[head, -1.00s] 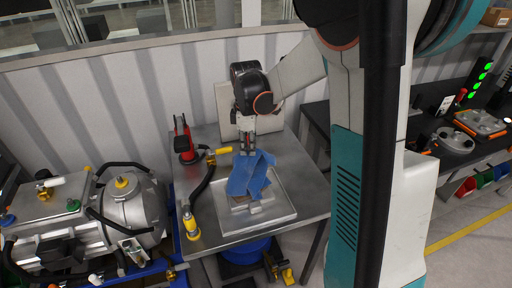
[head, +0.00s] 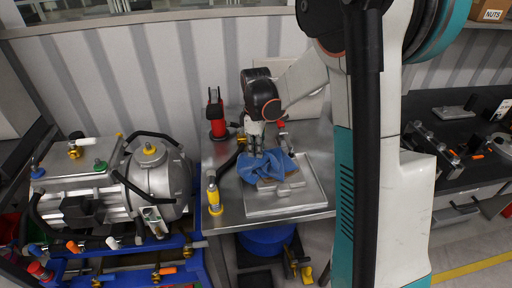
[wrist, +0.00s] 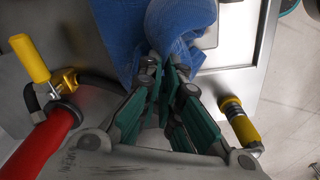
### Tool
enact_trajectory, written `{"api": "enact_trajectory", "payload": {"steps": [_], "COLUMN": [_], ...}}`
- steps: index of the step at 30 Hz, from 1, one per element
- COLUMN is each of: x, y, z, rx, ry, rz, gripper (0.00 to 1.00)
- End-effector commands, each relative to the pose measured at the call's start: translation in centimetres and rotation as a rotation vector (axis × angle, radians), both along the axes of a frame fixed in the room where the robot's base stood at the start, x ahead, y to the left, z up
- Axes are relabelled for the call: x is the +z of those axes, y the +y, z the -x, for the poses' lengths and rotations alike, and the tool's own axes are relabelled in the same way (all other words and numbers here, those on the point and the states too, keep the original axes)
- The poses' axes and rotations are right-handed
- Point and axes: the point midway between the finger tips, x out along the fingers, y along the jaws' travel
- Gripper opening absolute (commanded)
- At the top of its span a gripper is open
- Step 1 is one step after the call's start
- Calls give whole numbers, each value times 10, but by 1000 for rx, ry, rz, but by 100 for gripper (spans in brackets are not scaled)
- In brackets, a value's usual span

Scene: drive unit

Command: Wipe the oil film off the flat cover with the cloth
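The blue cloth (head: 268,165) is bunched over the far left part of the flat cover (head: 312,193), a pale square plate with a raised block (head: 282,184) in its middle. My gripper (head: 258,153) is above the cover's far left edge, pointing down, with its fingertips at the cloth. In the wrist view my gripper (wrist: 168,68) has its green-padded fingers closed together on a fold of the cloth (wrist: 122,25). The cover's edge (wrist: 238,65) shows beside it. The cloth hides part of the cover. I cannot make out the oil film.
The cover lies on a metal table (head: 228,210). A red tool (head: 217,115) stands at the back, and a yellow-handled tool (head: 214,195) is left of the cover. A drive unit (head: 110,190) is at the left. A dark bench (head: 455,140) is at the right.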

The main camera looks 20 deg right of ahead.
Motion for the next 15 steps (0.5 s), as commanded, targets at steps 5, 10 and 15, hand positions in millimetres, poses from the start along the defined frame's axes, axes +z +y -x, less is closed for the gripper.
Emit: {"api": "enact_trajectory", "payload": {"steps": [5, 10, 15], "x": [-23, -19, -19], "y": [0, 0, 0], "z": [0, 0, 0], "rx": [0, 0, 0], "ry": [0, 0, 0], "rz": [0, 0, 0], "gripper": [0, 38, 67]}}
